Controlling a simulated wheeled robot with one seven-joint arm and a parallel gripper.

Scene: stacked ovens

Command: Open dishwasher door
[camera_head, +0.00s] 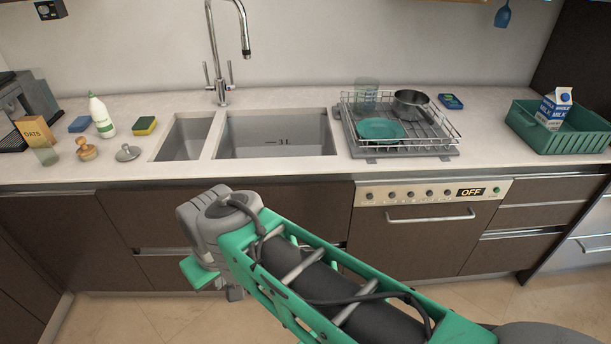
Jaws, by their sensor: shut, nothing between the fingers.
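The dishwasher (425,236) is built in under the counter, right of the sink. It has a dark brown door, a pale control panel (420,193) with knobs and a display reading OFF, and a horizontal metal handle (430,217). Its door is closed and upright. My arm reaches up from the bottom right, and its end is in front of the cabinets left of the dishwasher. My gripper (233,294) is mostly hidden behind the wrist, low and to the left of the handle, apart from it. It is shut and empty.
The counter holds a double sink (275,133) with a tall faucet (222,60), a dish rack (400,128) with a teal plate and pot, and a green crate (562,130) with a milk carton (553,108). Bottles and sponges stand at left. Tiled floor (130,318) shows below the cabinets.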

